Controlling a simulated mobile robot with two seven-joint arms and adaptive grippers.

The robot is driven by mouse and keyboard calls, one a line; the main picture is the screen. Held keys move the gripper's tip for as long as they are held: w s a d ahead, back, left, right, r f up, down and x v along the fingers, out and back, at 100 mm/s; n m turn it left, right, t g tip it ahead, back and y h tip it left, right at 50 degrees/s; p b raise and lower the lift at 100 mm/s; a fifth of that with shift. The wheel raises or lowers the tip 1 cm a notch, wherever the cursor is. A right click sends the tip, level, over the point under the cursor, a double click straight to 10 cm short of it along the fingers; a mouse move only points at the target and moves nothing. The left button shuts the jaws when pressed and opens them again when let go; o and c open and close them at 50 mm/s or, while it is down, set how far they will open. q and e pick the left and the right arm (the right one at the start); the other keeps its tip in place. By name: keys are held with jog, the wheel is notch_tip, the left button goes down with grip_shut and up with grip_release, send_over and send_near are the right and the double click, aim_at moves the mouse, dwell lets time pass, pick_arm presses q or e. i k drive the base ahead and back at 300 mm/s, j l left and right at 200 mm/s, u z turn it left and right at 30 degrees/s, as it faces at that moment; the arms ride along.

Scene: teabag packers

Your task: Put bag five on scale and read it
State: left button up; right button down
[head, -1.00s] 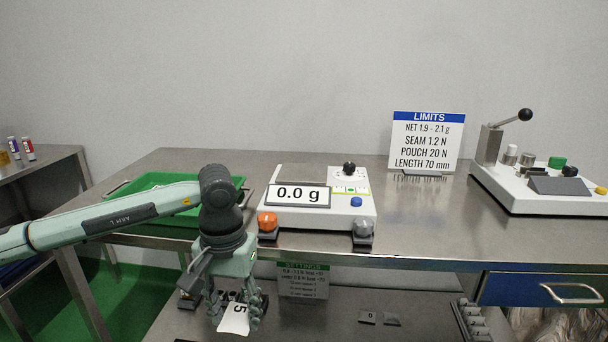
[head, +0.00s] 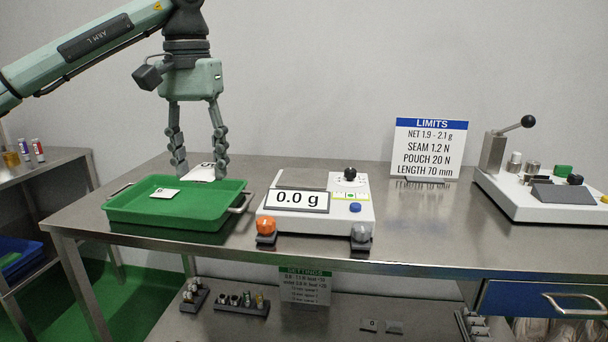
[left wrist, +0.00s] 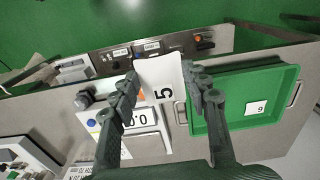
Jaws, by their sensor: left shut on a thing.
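Bag five is a white packet (left wrist: 160,84) marked "5" in the left wrist view; in the head view the same bag (head: 203,172) shows between my left fingertips. My left gripper (head: 199,170) is shut on it and holds it in the air, above the back right part of the green tray and left of the scale. The scale (head: 318,217) is a white box whose display (head: 297,200) reads 0.0 g. It has an orange knob at the front left and a grey one at the front right. My right gripper is not in view.
The green tray (head: 118,210) holds one small white bag (head: 165,193). A LIMITS sign (head: 430,148) stands at the back of the steel table (head: 430,225). A lever device (head: 540,195) stands at the right. Table between scale and lever device is mostly clear.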

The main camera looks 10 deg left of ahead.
aim_at(304, 177)
jog(key=i, duration=0.95)
